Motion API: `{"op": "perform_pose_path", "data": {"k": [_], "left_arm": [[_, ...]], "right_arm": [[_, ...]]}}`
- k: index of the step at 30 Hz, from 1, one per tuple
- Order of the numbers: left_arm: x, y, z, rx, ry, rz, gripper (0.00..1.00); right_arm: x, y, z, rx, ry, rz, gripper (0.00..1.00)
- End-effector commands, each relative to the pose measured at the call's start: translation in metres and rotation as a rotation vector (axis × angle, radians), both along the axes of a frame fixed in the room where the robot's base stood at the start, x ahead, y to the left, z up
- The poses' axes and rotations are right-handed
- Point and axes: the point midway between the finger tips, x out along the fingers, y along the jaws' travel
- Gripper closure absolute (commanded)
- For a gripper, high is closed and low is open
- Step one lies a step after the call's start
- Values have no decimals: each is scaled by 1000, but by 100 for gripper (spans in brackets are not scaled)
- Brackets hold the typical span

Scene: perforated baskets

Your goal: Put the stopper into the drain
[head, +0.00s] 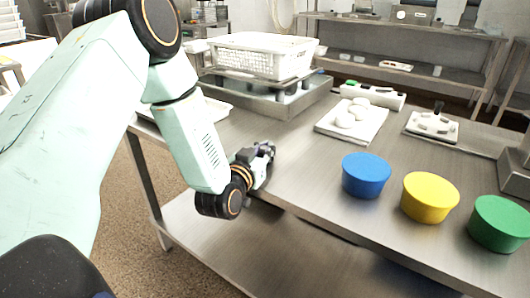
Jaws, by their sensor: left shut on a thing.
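My left gripper (264,157) is low at the table's left front edge. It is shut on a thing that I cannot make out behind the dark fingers. Blue (366,175), yellow (430,197) and green (502,223) tapered round pieces stand in a row along the front of the steel table, to the right of the gripper and apart from it. I cannot tell whether one of them is the stopper. A shallow steel basin (308,101) stands at the back left of the table. No drain opening can be made out. My right gripper is not in view.
A white perforated basket (262,56) sits over the basin. A white board (352,122) holds several pale rounded pieces. A small tray (432,127) stands at the right, and a long white box (373,95) behind. The table's middle is clear.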

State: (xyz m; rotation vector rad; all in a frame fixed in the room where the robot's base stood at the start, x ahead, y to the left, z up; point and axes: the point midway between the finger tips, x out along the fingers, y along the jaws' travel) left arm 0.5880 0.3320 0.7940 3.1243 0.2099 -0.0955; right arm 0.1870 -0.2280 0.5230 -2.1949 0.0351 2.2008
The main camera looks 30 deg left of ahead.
Motion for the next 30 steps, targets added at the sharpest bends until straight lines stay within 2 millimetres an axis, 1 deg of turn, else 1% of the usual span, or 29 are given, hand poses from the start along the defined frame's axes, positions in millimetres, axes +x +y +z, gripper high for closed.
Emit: {"op": "perform_pose_path", "data": {"k": [4, 8, 9, 19, 27, 30], "left_arm": [[0, 0, 1, 0, 1, -1, 100], [0, 0, -3, 0, 1, -1, 100], [0, 0, -3, 0, 2, -1, 86], [0, 0, -2, 0, 1, -1, 58], [0, 0, -2, 0, 1, -1, 57], [0, 0, 2, -1, 1, -1, 57]], "right_arm": [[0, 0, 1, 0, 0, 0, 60], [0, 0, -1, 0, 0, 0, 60], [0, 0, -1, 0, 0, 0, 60], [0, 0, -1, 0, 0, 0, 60], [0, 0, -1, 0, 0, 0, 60], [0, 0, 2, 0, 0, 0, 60]]}}
